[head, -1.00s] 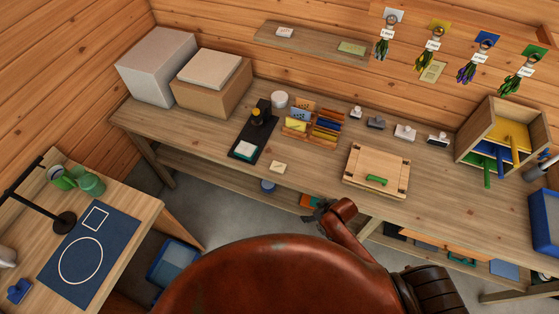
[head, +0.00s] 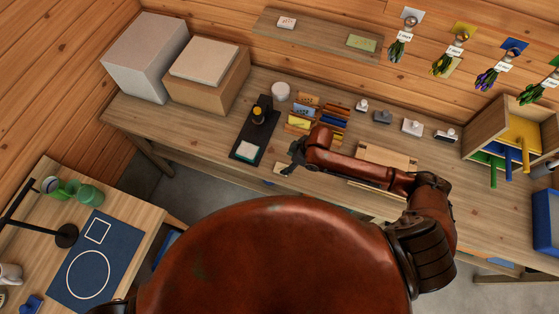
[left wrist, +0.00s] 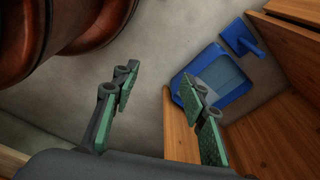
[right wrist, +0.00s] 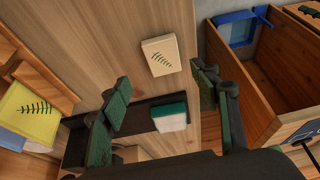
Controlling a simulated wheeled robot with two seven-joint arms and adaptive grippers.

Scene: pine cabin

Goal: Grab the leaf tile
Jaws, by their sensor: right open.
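The leaf tile (right wrist: 162,57) is a cream square with a dark green fern print. It lies flat on the wooden bench in the right wrist view, ahead of and between my right fingertips. In the head view the leaf tile (head: 279,169) is partly covered by my right gripper (head: 290,166). In the right wrist view my right gripper (right wrist: 162,84) is open with nothing between its fingers, apart from the tile. My left gripper (left wrist: 158,88) is open and empty over the floor in the left wrist view.
A black tray (head: 262,137) with a green-and-white block (right wrist: 171,117) lies beside the tile. A rack (head: 301,123) of coloured cards stands behind; a yellow leaf card (right wrist: 30,112) shows there. A wooden press board (head: 388,155) lies to the right. The bench's front edge is close.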

